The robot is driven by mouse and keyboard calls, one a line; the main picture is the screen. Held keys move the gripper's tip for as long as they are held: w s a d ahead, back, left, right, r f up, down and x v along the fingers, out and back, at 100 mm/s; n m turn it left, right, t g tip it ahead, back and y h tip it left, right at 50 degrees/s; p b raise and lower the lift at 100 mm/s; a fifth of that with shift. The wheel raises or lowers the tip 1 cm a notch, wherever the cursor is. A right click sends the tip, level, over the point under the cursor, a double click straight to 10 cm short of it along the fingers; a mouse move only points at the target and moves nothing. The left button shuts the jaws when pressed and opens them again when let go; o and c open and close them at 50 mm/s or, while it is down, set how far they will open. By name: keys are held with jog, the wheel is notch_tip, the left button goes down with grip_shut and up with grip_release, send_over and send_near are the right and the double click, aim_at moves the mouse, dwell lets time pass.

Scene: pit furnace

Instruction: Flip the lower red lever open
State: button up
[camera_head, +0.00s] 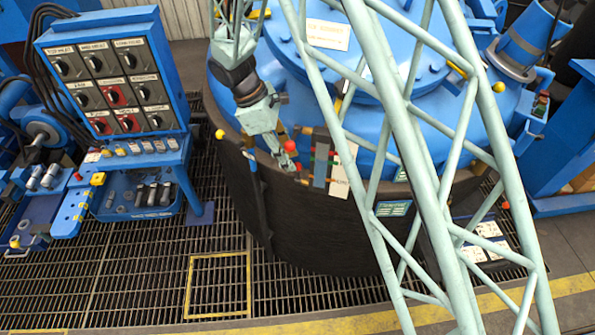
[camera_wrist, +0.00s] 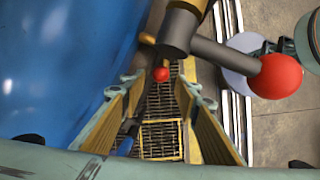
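In the wrist view, a small red ball (camera_wrist: 161,74) shows between and just beyond my fingertips, seemingly the lower red lever's knob. A larger, closer red ball (camera_wrist: 276,76) sits on a thick dark grey rod at the right, outside my fingers. Contact cannot be told; the fingertips are small there.
The blue furnace vessel (camera_head: 280,75) stands close beside my gripper, with a dark cylindrical wall below. A control panel (camera_head: 108,75) with rotary switches stands at the left. Grating (camera_head: 130,270) with a yellow frame lies below. A pale green lattice frame crosses the foreground.

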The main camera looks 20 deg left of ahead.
aim_at(297, 171)
jog(key=shift+x, duration=3.45)
jog(key=shift+a, duration=0.1)
grip_shut()
